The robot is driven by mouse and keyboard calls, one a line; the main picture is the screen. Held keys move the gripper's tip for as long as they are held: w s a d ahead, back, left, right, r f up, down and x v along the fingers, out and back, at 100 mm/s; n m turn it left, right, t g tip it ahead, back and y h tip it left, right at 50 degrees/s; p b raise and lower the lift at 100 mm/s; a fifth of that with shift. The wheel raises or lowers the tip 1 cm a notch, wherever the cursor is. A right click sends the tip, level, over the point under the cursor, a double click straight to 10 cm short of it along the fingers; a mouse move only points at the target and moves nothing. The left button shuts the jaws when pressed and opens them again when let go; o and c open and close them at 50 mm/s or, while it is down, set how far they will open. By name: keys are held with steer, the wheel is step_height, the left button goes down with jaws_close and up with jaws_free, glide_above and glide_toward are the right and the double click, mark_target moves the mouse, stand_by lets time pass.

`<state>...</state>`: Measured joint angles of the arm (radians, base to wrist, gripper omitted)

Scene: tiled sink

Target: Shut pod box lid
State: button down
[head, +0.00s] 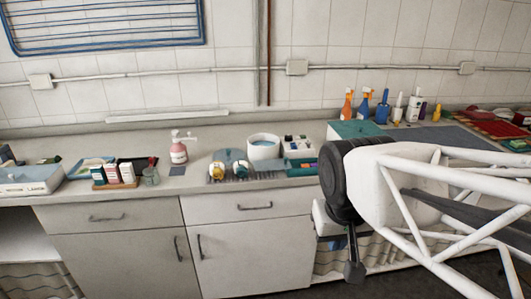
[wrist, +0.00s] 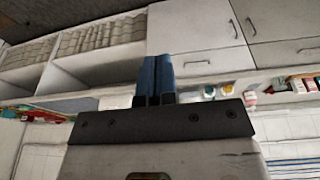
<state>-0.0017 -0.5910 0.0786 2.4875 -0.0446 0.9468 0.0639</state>
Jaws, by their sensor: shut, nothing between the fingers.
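My gripper (wrist: 154,62) shows in the wrist view with its two blue fingers together and nothing between them. It is in the air in front of the counter, touching nothing that I can see. In the head view my arm hides part of the counter on the right. I cannot tell for sure which thing is the pod box. A teal-topped box (head: 350,129) stands at the back of the counter, partly behind my arm. A white box with a blue top (head: 28,178) lies at the far left. The state of a lid cannot be made out on either.
The counter (head: 215,150) holds a pink soap bottle (head: 178,150), a white pot (head: 264,147), a teal tray of small items (head: 301,164) and small cartons (head: 112,173). Spray bottles (head: 365,104) stand at the back right. Cabinets (head: 240,235) are below.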

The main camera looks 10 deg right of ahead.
steer(key=w+a+r+m+h, duration=0.2)
steer(key=w+m+h, duration=0.15)
steer(key=w, duration=2.85)
steer(key=w+a+f+h, duration=0.1)
steer(key=w+a+f, duration=0.1)
steer(key=w, duration=0.6)
steer(key=w+a+f+h, duration=0.1)
steer(key=w+a+f, duration=0.1)
steer(key=w+f, duration=0.3)
steer(key=w+a+f+h, duration=0.1)
steer(key=w+a+f, duration=0.2)
steer(key=w, duration=1)
steer(key=shift+f+m, duration=0.35)
steer(key=shift+m, duration=0.1)
steer(key=shift+w+d+f, duration=0.1)
steer(key=shift+d, duration=0.05)
glide_toward(283, 162)
steer(key=w+f, duration=0.2)
steer(key=f, duration=0.2)
steer(key=shift+w+f, duration=0.4)
steer(key=shift+s+d+r, duration=0.1)
steer(key=shift+s+d, duration=0.1)
steer(key=shift+d, duration=0.25)
steer(key=shift+s+d, duration=0.2)
steer(key=shift+d, duration=0.2)
steer(key=shift+s+d, duration=0.25)
steer(key=shift+d, duration=0.55)
